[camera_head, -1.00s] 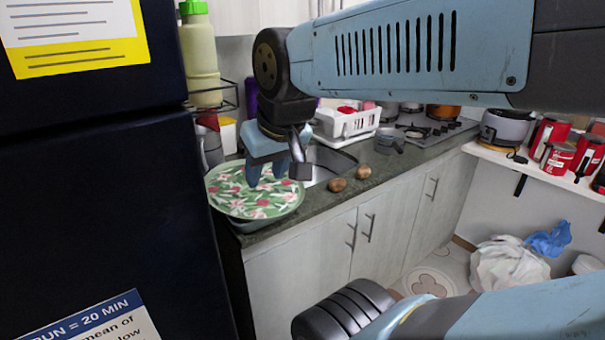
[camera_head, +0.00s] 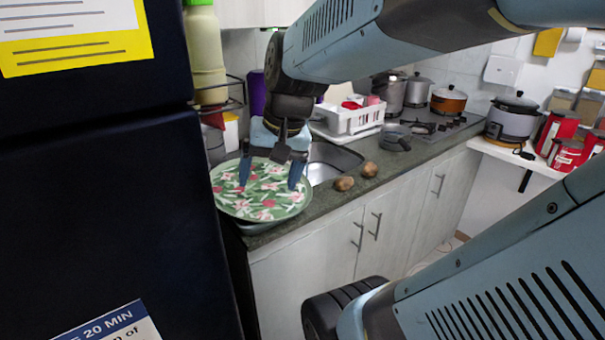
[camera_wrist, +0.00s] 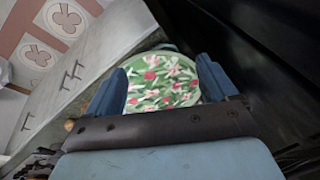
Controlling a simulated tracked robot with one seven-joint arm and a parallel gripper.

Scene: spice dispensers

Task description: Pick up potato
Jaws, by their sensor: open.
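Two brown potatoes lie on the dark counter in the head view, one nearer (camera_head: 344,184) and one just behind it to the right (camera_head: 370,169). My gripper (camera_head: 270,180) is open and empty, pointing down above a green floral plate (camera_head: 240,208), to the left of the potatoes. In the wrist view my gripper's blue fingers (camera_wrist: 160,90) stand wide apart with the plate (camera_wrist: 160,98) between them in the picture. A small brown potato (camera_wrist: 69,125) shows beside the left finger in that view.
A sink (camera_head: 330,163) lies behind the potatoes, with a white dish rack (camera_head: 350,120) beyond it. A dark pan (camera_head: 397,140) sits farther right near the stove. A dark fridge (camera_head: 100,200) fills the left side, close to the plate.

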